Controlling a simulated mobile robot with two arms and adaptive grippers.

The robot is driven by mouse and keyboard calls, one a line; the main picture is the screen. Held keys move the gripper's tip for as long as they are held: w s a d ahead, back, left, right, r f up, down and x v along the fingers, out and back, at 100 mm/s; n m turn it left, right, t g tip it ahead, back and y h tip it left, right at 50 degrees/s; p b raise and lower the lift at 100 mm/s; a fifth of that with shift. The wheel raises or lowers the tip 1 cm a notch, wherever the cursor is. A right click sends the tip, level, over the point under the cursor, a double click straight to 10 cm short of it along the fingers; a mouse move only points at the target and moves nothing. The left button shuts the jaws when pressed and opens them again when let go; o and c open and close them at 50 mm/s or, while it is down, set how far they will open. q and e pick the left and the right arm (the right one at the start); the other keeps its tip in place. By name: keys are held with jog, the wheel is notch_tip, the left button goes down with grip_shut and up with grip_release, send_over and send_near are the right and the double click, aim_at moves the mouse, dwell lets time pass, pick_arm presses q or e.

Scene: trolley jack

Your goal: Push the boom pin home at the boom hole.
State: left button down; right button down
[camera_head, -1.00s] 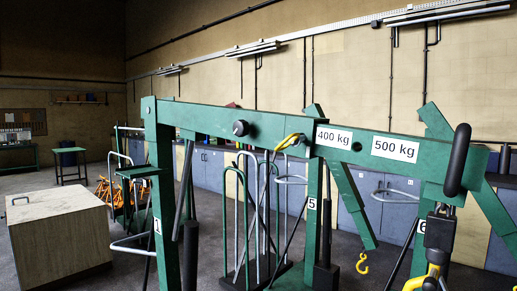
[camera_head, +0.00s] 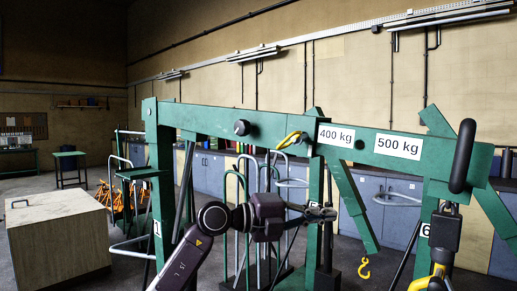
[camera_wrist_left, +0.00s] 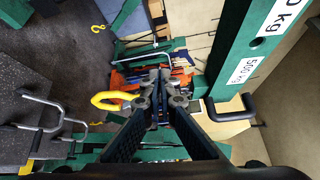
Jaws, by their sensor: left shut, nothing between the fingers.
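The green boom (camera_head: 275,130) runs across the head view, with 400 kg and 500 kg labels on its side. A yellow curved handle (camera_head: 292,140), which looks like the boom pin's, sits against the boom left of the 400 kg label. I cannot tell how deep the pin is. A dark open hole (camera_head: 360,144) shows between the labels. My left gripper (camera_head: 320,213) is shut and empty, below the boom and the yellow handle, apart from both. In the left wrist view its fingertips (camera_wrist_left: 165,76) are together, with a yellow loop left of them.
A dark round knob (camera_head: 242,128) stands out from the boom further left. A black handle (camera_head: 463,156) is at its right end. Green uprights and stands crowd the space below. A pale box (camera_head: 60,242) stands at the lower left; a yellow hook (camera_head: 364,268) hangs at the right.

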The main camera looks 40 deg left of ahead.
pick_arm(q)
jog(key=s+a+r+t+y, duration=0.2)
jog(key=s+a+r+y, duration=0.3)
jog(key=r, duration=0.5)
jog(key=n+t+y, duration=0.2)
jog(key=y, duration=0.2)
send_near(284, 141)
jog(key=shift+w+d+f+p, duration=0.15)
jog(key=shift+w+p, duration=0.3)
jog(key=shift+w, duration=1.25)
jog(key=shift+w+d+p, duration=0.1)
jog(key=shift+w+p, duration=0.35)
jog(key=shift+w, duration=1.25)
jog(key=shift+w+d, duration=0.1)
jog(key=shift+w, duration=0.35)
jog(key=shift+w+p, duration=0.6)
jog(key=shift+w, duration=0.35)
jog(key=shift+w, duration=0.3)
jog(key=shift+w+d, duration=0.1)
jog(key=shift+w, duration=0.2)
